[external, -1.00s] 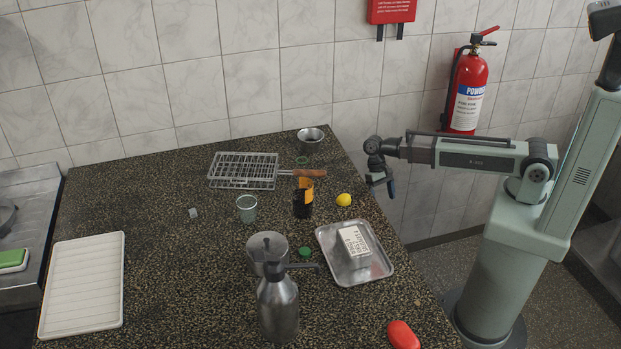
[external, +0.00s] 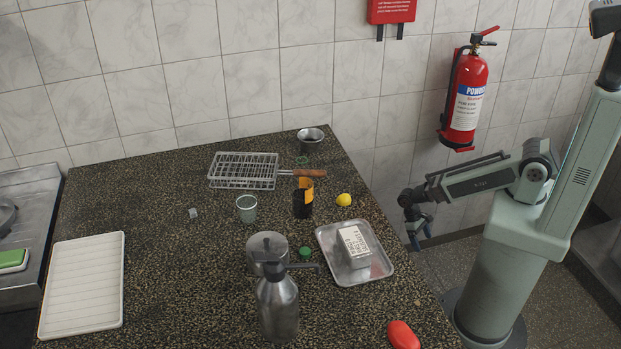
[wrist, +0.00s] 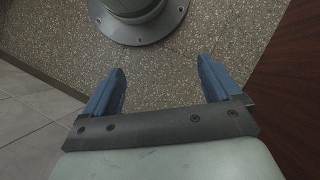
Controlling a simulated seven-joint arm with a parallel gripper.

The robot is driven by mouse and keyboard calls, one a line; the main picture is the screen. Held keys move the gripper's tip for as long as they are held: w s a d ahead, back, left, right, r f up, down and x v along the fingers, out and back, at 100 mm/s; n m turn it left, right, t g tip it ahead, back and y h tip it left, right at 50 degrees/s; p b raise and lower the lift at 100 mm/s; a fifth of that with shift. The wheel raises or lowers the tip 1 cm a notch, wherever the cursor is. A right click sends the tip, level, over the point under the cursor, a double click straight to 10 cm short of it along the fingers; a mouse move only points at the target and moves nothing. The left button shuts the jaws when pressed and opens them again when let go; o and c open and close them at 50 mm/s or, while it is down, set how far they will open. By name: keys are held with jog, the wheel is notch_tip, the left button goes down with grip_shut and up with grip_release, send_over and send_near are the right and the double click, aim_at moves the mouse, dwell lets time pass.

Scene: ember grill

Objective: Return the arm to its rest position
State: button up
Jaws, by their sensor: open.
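My gripper (external: 420,240) hangs beside the right edge of the countertop in the external view, pointing down. It is clear of the counter and touches nothing. In the wrist view my gripper (wrist: 162,88) shows two blue fingers spread wide apart with nothing between them. Below the fingers is the speckled floor (wrist: 190,50), with my round base flange at the top of that view.
The counter (external: 160,270) holds a grill basket (external: 243,171), a glass (external: 247,209), a dark bottle (external: 303,203), a lemon (external: 344,200), a metal tray (external: 375,272) with a labelled block (external: 355,246), and a metal pump bottle (external: 278,305). A fire extinguisher (external: 467,100) hangs on the wall.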

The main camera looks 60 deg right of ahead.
jog(key=s+d+f+n, duration=0.1)
jog(key=s+f, duration=0.2)
jog(key=s, duration=0.3)
jog(key=s+d+f+n+g+h, duration=0.1)
jog(key=s+d+f, duration=0.1)
jog(key=s, duration=0.3)
jog(key=shift+x, duration=0.85)
jog(key=shift+w, duration=0.1)
